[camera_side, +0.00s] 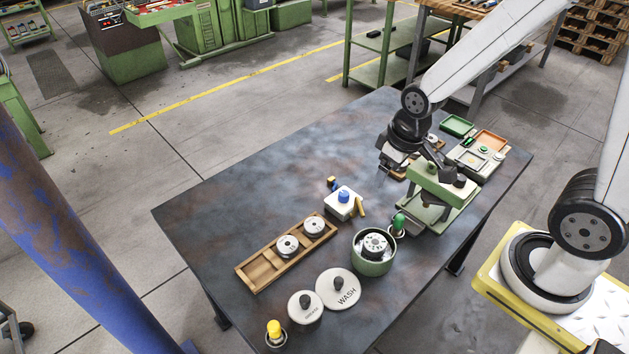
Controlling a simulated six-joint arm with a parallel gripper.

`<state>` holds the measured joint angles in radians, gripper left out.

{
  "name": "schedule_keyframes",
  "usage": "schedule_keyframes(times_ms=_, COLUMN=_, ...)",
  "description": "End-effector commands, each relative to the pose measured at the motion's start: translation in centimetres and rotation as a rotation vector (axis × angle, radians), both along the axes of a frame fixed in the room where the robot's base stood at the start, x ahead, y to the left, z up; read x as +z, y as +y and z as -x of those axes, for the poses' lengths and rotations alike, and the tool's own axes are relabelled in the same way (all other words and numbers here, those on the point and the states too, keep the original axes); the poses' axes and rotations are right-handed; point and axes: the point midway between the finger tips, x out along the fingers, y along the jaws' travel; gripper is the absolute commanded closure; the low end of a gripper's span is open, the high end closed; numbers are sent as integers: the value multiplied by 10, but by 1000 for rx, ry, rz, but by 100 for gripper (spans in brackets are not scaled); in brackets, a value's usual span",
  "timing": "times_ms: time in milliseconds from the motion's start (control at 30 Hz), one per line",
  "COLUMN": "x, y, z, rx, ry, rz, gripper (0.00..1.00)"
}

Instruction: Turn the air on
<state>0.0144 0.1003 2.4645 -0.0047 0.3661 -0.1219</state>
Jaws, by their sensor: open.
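A small white unit with a blue knob on top (343,196) and a yellow lever (361,207) at its right side stands mid-table; it may be the air control, but I read no label on it. The lever's exact setting is too small to tell. My gripper (440,167) is at the far right part of the table, above and behind a green machine (425,213), well apart from the white unit. It is open; the arm and machine partly hide its fingertips.
On the dark table (235,205) are a wooden tray (262,268) with round parts, a green pot (374,262), a lid marked WASH (338,290), a smaller lid (305,307) and a yellow-topped item (275,333). Small trays (478,152) lie back right. The left rear surface is clear.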

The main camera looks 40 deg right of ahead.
Motion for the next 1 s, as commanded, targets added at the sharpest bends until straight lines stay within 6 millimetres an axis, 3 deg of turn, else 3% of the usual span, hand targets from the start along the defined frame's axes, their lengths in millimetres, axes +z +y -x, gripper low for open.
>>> schedule_keyframes(times_ms=367, x=-35, y=-18, z=-69, rx=299, ry=67, rz=65, gripper=20)
schedule_keyframes(times_ms=600, x=-70, y=-32, z=-108, rx=501, ry=108, rz=97, gripper=20)
schedule_keyframes(times_ms=1000, x=-133, y=-56, z=-151, rx=801, ry=166, rz=123, gripper=20)
